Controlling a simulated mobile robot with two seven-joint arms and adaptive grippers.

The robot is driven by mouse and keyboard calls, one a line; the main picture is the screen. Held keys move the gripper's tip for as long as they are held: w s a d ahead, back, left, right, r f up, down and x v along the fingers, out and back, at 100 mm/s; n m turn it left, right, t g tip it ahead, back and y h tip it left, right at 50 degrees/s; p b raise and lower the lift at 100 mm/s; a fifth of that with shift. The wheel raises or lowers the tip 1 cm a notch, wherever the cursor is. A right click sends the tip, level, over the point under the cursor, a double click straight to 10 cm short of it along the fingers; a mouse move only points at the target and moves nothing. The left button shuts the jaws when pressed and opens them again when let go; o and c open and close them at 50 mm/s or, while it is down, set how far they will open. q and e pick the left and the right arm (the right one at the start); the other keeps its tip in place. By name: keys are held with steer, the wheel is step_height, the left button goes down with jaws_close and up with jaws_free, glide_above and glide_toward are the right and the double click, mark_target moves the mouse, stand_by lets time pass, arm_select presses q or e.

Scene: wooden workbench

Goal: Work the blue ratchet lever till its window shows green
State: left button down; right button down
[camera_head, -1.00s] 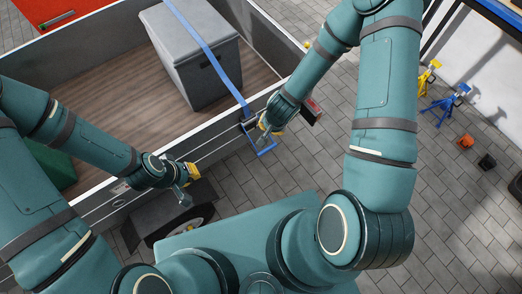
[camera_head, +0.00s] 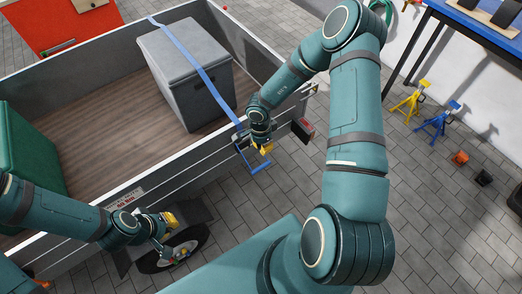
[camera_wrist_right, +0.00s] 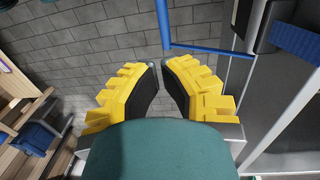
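The blue ratchet lever (camera_head: 261,168) hangs on the outer side of the trailer wall, at the lower end of the blue strap. In the right wrist view the lever (camera_wrist_right: 208,50) is a thin blue bent bar beyond the fingertips, apart from them. My right gripper (camera_head: 265,150) is just above the lever in the head view. In the right wrist view the gripper (camera_wrist_right: 160,66) has a narrow gap between its yellow-and-black fingers, with nothing in it. The ratchet's window cannot be made out. My left gripper (camera_head: 168,250) is by the trailer wheel, its finger opening unclear.
The blue strap (camera_head: 186,48) runs over a grey box (camera_head: 205,98) in the trailer (camera_head: 110,106). The trailer's side wall (camera_head: 180,163) is beside both grippers. A red block (camera_head: 306,128) is near the trailer corner. Yellow (camera_head: 408,103) and blue stands (camera_head: 437,121) stand right on open paving.

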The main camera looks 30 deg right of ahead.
mark_target(264, 166)
steer(key=f+b, duration=0.1)
steer(key=f, duration=0.3)
steer(key=f+b, duration=0.1)
steer(key=f, duration=0.2)
steer(key=s+f+b, duration=0.1)
steer(key=f, duration=0.3)
steer(key=shift+f+b, duration=0.3)
steer(key=shift+b, duration=0.05)
